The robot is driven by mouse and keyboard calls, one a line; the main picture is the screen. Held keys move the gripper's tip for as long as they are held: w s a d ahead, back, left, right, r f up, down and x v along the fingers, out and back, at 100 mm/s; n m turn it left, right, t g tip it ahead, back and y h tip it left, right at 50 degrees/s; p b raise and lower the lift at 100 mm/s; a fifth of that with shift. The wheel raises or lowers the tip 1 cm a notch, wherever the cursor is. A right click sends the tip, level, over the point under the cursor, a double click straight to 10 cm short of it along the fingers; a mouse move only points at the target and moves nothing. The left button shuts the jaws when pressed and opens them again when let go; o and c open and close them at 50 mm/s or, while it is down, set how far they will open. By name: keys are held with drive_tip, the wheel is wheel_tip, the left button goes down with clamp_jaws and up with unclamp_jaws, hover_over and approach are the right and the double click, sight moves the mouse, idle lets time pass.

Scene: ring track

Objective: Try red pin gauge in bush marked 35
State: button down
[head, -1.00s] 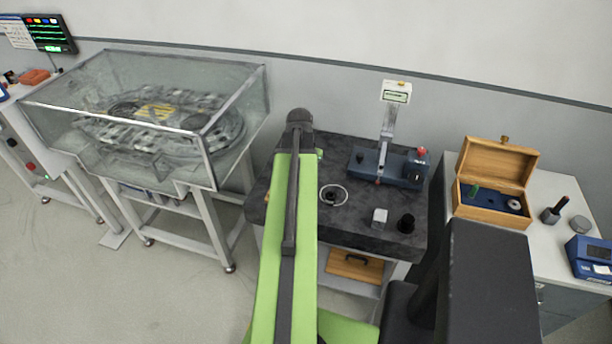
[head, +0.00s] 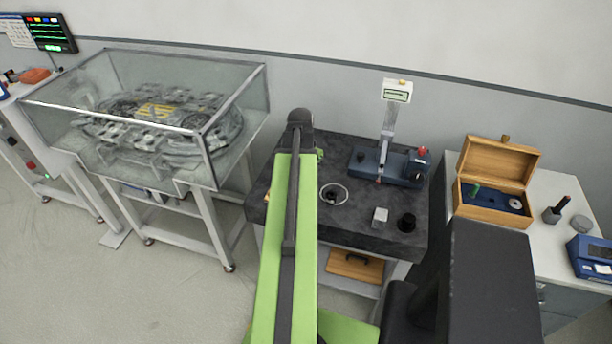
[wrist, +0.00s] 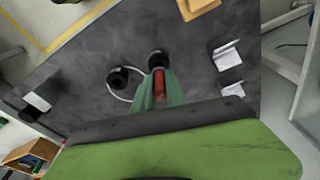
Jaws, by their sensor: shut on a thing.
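In the wrist view my gripper (wrist: 160,98) has green fingers shut on the red pin gauge (wrist: 159,84). The far end of the pin meets a black bush (wrist: 157,60) in the picture; I cannot tell whether it is in, touching or above it. A second black bush (wrist: 121,78) stands beside it to the left, within a white ring, and also shows in the head view (head: 332,197). No number on either bush can be read. In the head view my green arm hides nearly all of the gripper and the pin.
The dark bench top (head: 360,233) carries a blue gauge stand (head: 372,167), a pale block (head: 380,215) and a black cylinder (head: 406,223). An open wooden box (head: 492,212) stands on the right-hand table. A glass case (head: 240,95) stands left.

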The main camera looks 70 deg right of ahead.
drive_tip(key=shift+f+b, duration=1.5)
drive_tip(key=shift+f, duration=0.05)
drive_tip(key=shift+r, duration=0.25)
idle(0.8)
drive_tip(key=shift+r+p, duration=1.55)
drive_tip(key=shift+p, duration=0.3)
drive_tip(key=shift+r, duration=0.15)
wheel_tip(320, 180, up, 4)
drive_tip(key=p, duration=0.4)
